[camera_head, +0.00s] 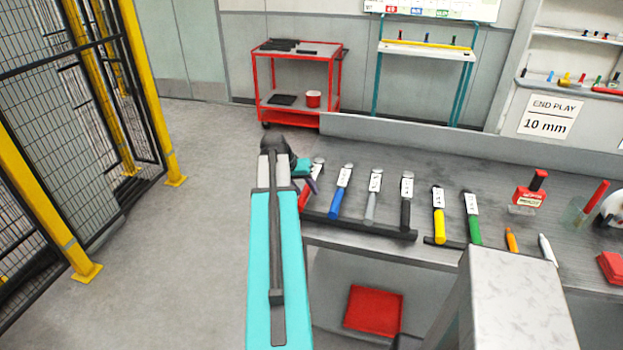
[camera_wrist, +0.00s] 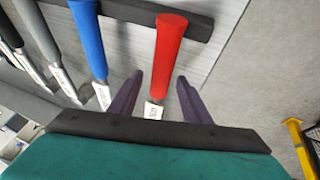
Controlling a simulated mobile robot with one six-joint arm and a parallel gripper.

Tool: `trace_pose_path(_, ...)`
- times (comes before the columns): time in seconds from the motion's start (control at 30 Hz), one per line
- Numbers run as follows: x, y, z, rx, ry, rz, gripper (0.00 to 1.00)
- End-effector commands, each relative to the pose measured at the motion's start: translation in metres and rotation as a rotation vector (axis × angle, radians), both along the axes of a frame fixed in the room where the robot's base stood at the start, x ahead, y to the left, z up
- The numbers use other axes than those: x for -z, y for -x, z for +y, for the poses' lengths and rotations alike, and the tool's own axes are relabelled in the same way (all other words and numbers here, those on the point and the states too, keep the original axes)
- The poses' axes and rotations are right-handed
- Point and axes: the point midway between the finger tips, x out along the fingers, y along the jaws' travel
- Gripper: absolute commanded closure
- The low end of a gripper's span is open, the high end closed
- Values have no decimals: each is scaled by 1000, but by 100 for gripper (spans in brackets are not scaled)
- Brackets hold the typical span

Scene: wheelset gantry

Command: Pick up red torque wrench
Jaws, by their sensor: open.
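The red torque wrench (camera_wrist: 169,50) shows in the wrist view with its red handle toward the top and a white label near its shaft. Its handle rests on a black bar (camera_wrist: 138,8). My gripper (camera_wrist: 160,78) is open, with one dark finger on each side of the wrench in the picture; I see no contact. In the head view, a small part of the red handle (camera_head: 304,198) shows beside my gripper (camera_head: 309,178) at the left end of the tool row. My arm hides much of the wrench there.
Blue (camera_head: 335,204), grey (camera_head: 371,208) and black (camera_head: 405,215) wrenches lie to the right on the workbench (camera_head: 450,170). Yellow (camera_head: 439,227) and green (camera_head: 474,230) tools lie farther right. A yellow-framed fence (camera_head: 150,100) stands left, with open floor between.

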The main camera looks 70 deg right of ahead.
Motion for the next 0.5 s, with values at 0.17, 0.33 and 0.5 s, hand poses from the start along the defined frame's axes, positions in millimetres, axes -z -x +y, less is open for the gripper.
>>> trace_pose_path(0.17,12,3,-6,1,-1,1,56)
trace_pose_path(0.33,18,4,-8,0,0,0,56)
trace_pose_path(0.5,19,4,-8,0,0,0,56)
